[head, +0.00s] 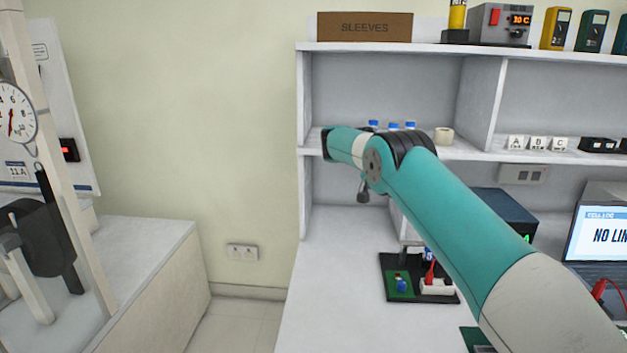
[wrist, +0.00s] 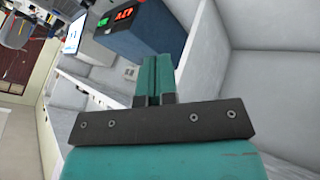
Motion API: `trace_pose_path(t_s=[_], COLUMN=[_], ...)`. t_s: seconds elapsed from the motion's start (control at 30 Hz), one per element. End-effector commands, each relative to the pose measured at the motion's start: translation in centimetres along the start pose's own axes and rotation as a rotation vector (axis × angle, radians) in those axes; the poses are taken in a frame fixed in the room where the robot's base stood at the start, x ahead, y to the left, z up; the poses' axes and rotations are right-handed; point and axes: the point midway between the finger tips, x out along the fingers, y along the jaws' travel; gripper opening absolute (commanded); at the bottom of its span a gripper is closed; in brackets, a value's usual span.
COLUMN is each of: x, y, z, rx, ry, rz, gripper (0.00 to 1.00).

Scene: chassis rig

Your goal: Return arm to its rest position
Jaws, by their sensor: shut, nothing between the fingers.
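My arm (head: 450,210) reaches from the lower right of the head view up and left, in front of the shelf unit. Its far end (head: 345,145) is near the left side of the shelf unit, and the gripper fingers cannot be made out there. In the wrist view my gripper (wrist: 158,78) shows its two teal fingers side by side, shut, with nothing between them. Beyond the fingers is a dark blue box with a red display (wrist: 135,25).
A shelf unit (head: 400,48) holds several blue-capped bottles (head: 393,126), a tape roll (head: 444,136) and labelled blocks (head: 537,143). On the bench below are a small circuit board (head: 400,284) and a laptop (head: 597,235). A gauge stand (head: 15,112) is at left. Floor between the benches is clear.

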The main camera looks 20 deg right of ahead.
Motion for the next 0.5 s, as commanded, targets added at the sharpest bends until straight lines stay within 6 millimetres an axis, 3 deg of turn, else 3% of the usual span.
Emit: trace_pose_path(t_s=[0.13, 0.23, 0.37, 0.5], x=[-0.2, -1.9, -6.9, -13.3], y=[-0.1, -0.4, -1.1, -1.4], z=[0.0, -0.1, 0.7, 4.7], rx=[-0.008, -0.062, -0.229, -0.471], ry=[0.002, 0.018, 0.058, 0.097], rz=[-0.005, -0.038, -0.143, -0.308], gripper=[0.00, 0.00, 0.00, 0.00])
